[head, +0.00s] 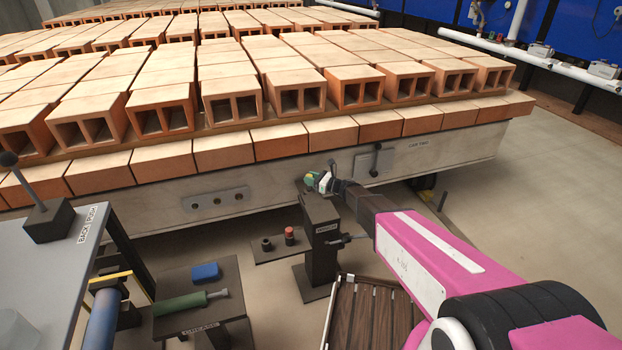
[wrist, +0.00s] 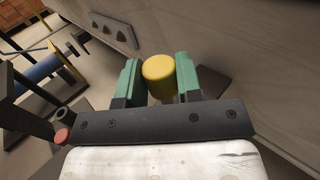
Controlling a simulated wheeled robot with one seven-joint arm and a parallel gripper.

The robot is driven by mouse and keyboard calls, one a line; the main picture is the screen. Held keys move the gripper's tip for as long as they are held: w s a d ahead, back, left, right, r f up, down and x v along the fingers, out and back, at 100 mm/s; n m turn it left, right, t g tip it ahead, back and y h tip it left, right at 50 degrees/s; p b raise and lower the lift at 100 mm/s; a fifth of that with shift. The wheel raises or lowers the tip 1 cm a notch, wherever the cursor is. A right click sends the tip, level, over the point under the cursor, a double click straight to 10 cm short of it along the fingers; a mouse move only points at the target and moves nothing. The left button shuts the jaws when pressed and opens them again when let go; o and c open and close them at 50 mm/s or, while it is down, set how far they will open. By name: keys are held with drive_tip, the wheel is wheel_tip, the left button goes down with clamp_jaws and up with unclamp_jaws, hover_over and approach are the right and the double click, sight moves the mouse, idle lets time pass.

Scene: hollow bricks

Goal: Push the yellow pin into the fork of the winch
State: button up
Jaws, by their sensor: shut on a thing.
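My gripper (head: 316,181) has green fingers and is at the top of a dark post (head: 321,245) with a small label, beside the side beam of the brick car. The label is too small to read surely, and I cannot make out a fork. In the wrist view the gripper (wrist: 158,76) is shut on the yellow pin (wrist: 159,74), whose round end shows between the fingers. The far end of the pin is hidden. I cannot tell whether the pin is in the fork or apart from it. In the head view the pin is too small to tell.
A car (head: 430,157) stacked with rows of hollow bricks (head: 298,92) fills the back. A small plate by the post bears a red piece (head: 289,236) and a black one (head: 266,244). A grease table (head: 205,318) stands front left. A slatted wooden stand (head: 372,318) is below my arm.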

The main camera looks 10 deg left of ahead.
drive_tip(key=shift+f, duration=1.35)
drive_tip(key=o, duration=1)
drive_tip(key=shift+d, duration=0.1)
drive_tip(key=v, duration=1)
drive_tip(key=shift+s+d, duration=0.2)
drive_tip(key=shift+d, duration=0.1)
